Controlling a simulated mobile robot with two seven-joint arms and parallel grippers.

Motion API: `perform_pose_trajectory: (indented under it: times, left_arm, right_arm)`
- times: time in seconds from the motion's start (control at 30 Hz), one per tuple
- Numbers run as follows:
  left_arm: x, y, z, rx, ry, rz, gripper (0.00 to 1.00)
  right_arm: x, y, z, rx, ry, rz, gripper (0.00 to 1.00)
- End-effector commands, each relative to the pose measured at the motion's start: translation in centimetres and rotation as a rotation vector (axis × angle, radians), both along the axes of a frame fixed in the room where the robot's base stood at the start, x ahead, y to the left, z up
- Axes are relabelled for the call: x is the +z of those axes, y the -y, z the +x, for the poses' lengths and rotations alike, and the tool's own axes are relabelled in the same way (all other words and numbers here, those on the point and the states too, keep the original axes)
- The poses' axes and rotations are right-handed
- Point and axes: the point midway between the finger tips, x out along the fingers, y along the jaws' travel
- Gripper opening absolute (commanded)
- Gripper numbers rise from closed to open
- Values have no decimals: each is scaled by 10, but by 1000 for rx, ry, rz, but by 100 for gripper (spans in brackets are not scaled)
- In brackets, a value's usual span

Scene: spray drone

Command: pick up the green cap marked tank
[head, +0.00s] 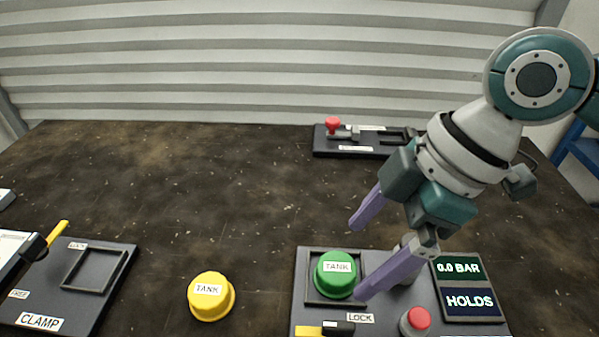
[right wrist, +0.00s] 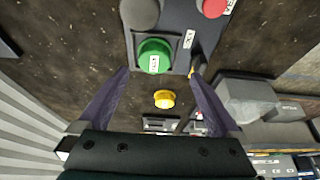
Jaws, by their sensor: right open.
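The green cap marked TANK (head: 336,266) sits in a square recess on the dark panel marked LOCK (head: 303,310). It also shows in the right wrist view (right wrist: 154,54), just beyond the fingertips. My right gripper (head: 356,261) is open and empty, its purple fingers beside and above the cap in the head view. In the right wrist view my right gripper (right wrist: 160,74) has its fingers apart, with the cap roughly centred between them. I cannot tell the exact gap to the cap. A yellow cap also marked TANK (head: 209,297) stands on the table to the left. My left gripper is not in view.
The panel carries a red button (head: 416,320), a yellow-handled lever (head: 318,330) and a display (head: 468,288) reading 0.0 BAR and HOLDS. A CLAMP panel (head: 100,290) lies at the left. A red-knobbed fixture (head: 345,147) stands at the back. The table's middle is clear.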

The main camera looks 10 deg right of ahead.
Motion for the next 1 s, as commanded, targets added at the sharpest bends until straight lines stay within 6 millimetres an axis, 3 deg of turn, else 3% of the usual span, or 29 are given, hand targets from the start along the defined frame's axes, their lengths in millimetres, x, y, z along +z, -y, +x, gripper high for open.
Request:
perform_pose_trajectory:
  times: [0.4,0.7,1.0]
  left_arm:
    - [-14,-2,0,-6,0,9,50]
    - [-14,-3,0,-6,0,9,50]
    - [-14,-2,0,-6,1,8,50]
  right_arm:
    - [-48,-18,13,0,0,0,98]
    - [-52,-20,14,1,1,0,98]
    - [-52,-20,14,1,1,0,65]
